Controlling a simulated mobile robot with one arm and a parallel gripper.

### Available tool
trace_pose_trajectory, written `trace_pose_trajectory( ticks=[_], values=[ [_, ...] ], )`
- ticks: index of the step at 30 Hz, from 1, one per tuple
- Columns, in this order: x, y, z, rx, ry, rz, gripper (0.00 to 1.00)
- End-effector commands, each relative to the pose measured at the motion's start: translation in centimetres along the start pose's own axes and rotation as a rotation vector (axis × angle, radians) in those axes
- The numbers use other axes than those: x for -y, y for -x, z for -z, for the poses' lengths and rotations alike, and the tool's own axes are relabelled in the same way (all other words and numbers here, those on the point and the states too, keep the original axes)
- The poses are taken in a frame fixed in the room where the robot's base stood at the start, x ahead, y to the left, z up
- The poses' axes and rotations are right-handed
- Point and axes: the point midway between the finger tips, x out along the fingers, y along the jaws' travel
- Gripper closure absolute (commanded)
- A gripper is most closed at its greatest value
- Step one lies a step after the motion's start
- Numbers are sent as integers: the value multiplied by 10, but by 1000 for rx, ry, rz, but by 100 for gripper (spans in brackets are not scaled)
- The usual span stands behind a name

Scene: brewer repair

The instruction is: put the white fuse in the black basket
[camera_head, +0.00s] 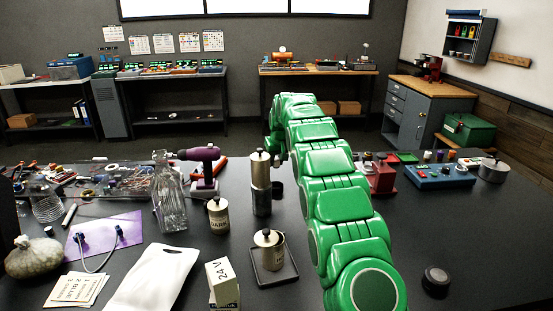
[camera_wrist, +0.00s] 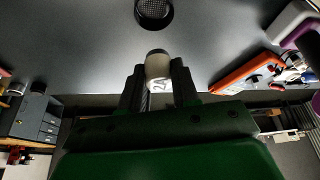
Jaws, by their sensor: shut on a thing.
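In the wrist view my gripper (camera_wrist: 158,84) is shut on the white fuse (camera_wrist: 158,68), a short pale cylinder with dark lettering and a darker end cap. The fuse is held between the two black fingers, clear of the dark table. The black basket (camera_wrist: 154,10), round with a mesh bottom, stands on the table beyond the fuse and is cut by the top edge of the wrist view. The fuse is apart from it in the picture. In the head view a small dark cup (camera_head: 277,190), probably this basket, stands left of my green arm. My gripper and the fuse are hidden there.
Metal canisters (camera_head: 261,185), a purple drill (camera_head: 203,170) and a glass bottle (camera_head: 168,200) stand left of my arm. A blue control box (camera_head: 440,176) and a pot (camera_head: 493,170) are at the right. The table's right front is mostly clear, with one black puck (camera_head: 436,280).

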Motion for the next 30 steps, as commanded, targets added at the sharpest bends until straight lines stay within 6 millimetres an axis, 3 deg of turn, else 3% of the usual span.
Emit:
trace_pose_trajectory(
  ticks=[21,30],
  values=[
    [0,-58,-26,5,0,1,100],
    [0,-69,-30,2,0,1,100]
  ],
)
